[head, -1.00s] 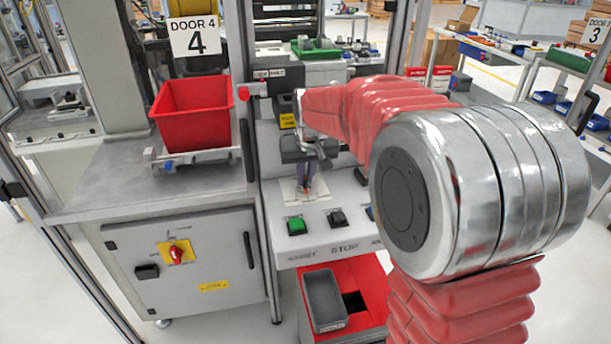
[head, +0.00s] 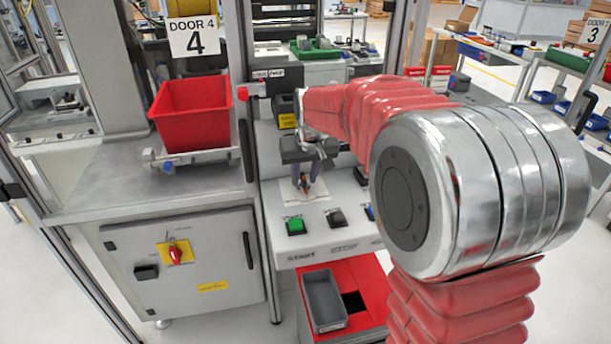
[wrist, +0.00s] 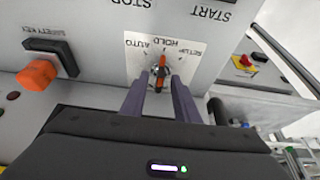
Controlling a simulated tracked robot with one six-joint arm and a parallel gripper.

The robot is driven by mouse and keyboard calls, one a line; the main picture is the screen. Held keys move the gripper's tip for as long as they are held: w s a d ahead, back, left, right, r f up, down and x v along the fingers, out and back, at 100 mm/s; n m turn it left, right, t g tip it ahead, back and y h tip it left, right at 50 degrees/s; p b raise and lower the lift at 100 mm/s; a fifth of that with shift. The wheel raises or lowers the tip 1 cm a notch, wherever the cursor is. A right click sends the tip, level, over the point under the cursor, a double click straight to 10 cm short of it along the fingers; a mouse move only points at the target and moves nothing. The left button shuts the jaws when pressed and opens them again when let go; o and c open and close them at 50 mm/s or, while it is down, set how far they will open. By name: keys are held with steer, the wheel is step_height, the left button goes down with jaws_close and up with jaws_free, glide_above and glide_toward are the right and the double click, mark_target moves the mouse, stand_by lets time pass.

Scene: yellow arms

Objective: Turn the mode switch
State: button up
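The mode switch is an orange-red knob (wrist: 161,68) on a white plate marked AUTO, HOLD and SETUP in the wrist view. Its upper end lies towards HOLD. It also shows small in the head view (head: 304,184), on the sloped front panel. My gripper (wrist: 158,82) is open, with its two purple-grey fingers on either side of the knob's lower part. A gap seems to show between knob and fingers; contact cannot be told. In the head view my gripper (head: 308,176) points down at the white plate. The knob's lower end is partly hidden between the fingers.
A green START button (head: 296,226) and a black STOP button (head: 337,218) sit in front of the switch. An orange safety key (wrist: 37,75) is at left in the wrist view. A red bin (head: 192,112) stands left; a grey tray (head: 325,301) lies below the panel.

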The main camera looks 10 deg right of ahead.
steer(key=shift+r, duration=0.1)
steer(key=v, duration=1.3)
steer(key=shift+s+r, duration=0.2)
steer(key=shift+w, duration=0.1)
steer(key=s+f, duration=0.3)
steer(key=s, duration=0.6)
steer(key=s+f, duration=0.3)
steer(key=s, duration=0.7)
steer(key=s+f+t, duration=0.1)
steer(key=s+f, duration=0.2)
steer(key=s, duration=0.6)
steer(key=shift+s+a+f, duration=0.15)
steer(key=shift+a+f, duration=0.05)
steer(key=shift+f, duration=0.2)
steer(key=shift+o, duration=0.4)
